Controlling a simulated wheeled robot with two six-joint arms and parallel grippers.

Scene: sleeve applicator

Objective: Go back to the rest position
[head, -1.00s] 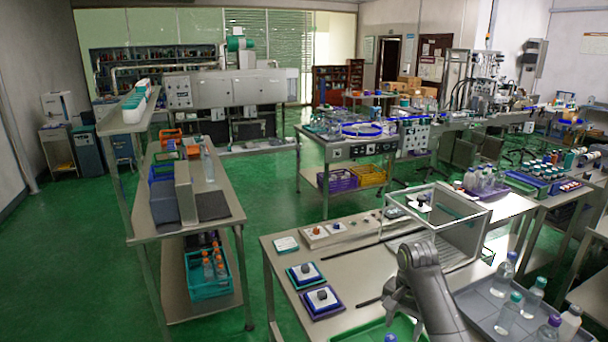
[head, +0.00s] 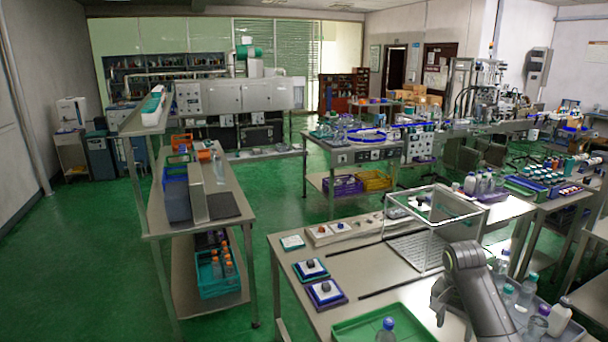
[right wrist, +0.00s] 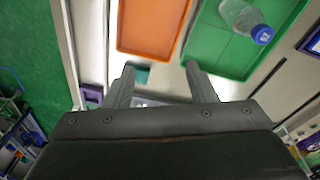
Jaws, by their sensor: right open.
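My right gripper (head: 440,302) is at the front of the near bench in the head view, at the end of my dark grey arm. In the right wrist view its two fingers (right wrist: 160,80) are apart with nothing between them. A green tray (head: 352,330) lies to the left of this gripper in the head view. A clear bottle with a blue cap (head: 386,332) is at that tray. The green tray (right wrist: 220,50) and the bottle (right wrist: 243,18) also show in the right wrist view. My left gripper is not in view.
An orange tray (right wrist: 150,25) lies beside the green one in the right wrist view. A clear-walled box (head: 432,225) stands behind my right arm. A grey tray (head: 572,332) with several bottles is at the right. Green floor (head: 285,215) is open left of the bench.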

